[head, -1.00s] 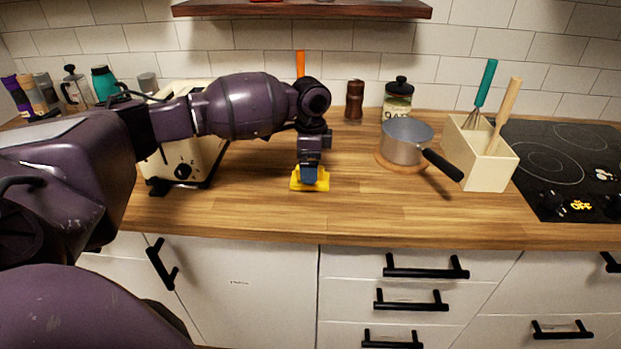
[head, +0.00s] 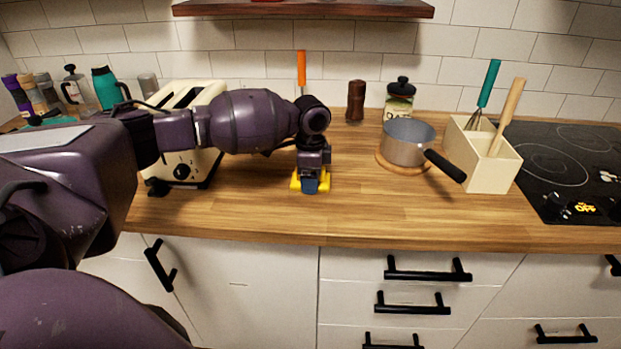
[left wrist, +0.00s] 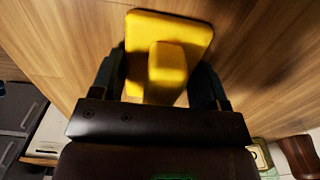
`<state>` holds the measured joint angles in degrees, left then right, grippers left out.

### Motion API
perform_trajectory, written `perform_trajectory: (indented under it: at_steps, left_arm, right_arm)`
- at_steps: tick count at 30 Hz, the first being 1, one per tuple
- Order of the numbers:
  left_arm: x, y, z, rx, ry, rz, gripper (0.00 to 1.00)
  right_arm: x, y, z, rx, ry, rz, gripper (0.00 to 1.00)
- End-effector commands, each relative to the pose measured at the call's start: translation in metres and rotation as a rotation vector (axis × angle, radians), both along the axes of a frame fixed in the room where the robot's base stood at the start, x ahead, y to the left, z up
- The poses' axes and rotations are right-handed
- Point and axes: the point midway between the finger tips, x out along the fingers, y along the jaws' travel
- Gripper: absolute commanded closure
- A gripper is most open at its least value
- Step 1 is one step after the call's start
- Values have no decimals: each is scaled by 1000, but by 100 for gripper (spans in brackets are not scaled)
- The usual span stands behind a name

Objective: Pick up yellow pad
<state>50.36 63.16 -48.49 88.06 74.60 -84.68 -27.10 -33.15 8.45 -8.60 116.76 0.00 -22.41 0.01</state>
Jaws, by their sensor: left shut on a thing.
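The yellow pad (head: 325,182) is on the wooden counter, near its front edge, partly hidden behind my left gripper (head: 311,184) in the head view. In the left wrist view the yellow pad (left wrist: 182,28) shows as a flat plate with a raised yellow block in its middle. My left gripper (left wrist: 165,85) is shut on that raised block, with one dark finger on each side. I cannot tell whether the pad is lifted off the counter. My right gripper does not show.
A cream toaster (head: 192,165) stands left of the pad under my left arm. A grey saucepan (head: 408,145) sits on a round board at right, its black handle pointing to the front right. A utensil box (head: 484,165) and a black cooktop (head: 560,170) are farther right. Counter between pad and saucepan is clear.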

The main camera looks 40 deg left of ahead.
Motion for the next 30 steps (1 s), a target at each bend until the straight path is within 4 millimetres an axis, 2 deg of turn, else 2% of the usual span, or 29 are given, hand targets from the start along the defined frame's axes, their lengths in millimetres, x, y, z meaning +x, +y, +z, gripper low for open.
perform_trajectory:
  at_steps: [6,11,24,30]
  left_arm:
    - [0,0,5,0,-1,0,56]
    - [1,0,26,0,-5,0,56]
    - [1,0,135,1,-7,0,56]
    - [0,0,174,0,-4,0,56]
  right_arm:
    - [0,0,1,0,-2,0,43]
    - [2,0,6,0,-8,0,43]
    - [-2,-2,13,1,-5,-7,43]
    - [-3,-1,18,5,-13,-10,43]
